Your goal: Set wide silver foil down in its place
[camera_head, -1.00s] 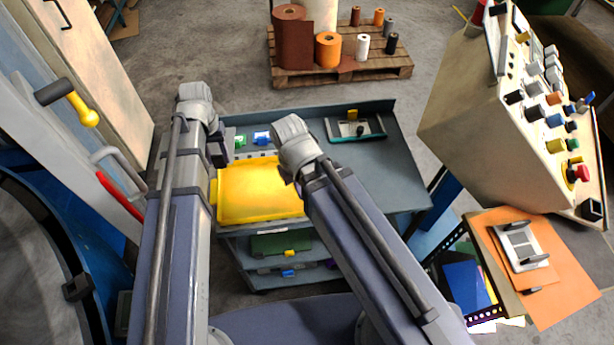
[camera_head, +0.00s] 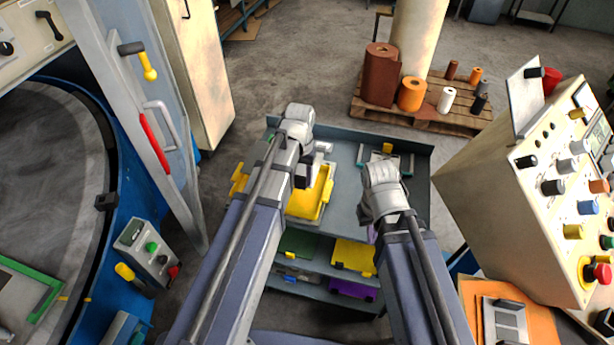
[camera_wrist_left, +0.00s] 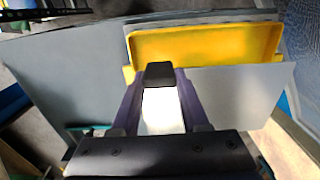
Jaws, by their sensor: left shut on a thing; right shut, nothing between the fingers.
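My left gripper (camera_head: 303,176) is over the left part of the grey cart top (camera_head: 345,190), beside a yellow tray (camera_head: 325,192). It is shut on a pale, silvery piece (camera_wrist_left: 162,112), which shows between its purple fingers in the left wrist view, below a black block. I take this piece for the wide silver foil; its full shape is hidden, and I cannot tell whether it touches the cart. The yellow tray (camera_wrist_left: 205,45) lies just beyond the fingers there. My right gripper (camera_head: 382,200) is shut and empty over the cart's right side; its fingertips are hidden.
A pallet (camera_head: 425,118) with brown, orange, white and dark rolls stands behind the cart. A control console (camera_head: 520,190) is at the right. Lower shelves hold green, yellow and purple plates (camera_head: 352,256). A blue machine with an open door (camera_head: 150,130) is at the left.

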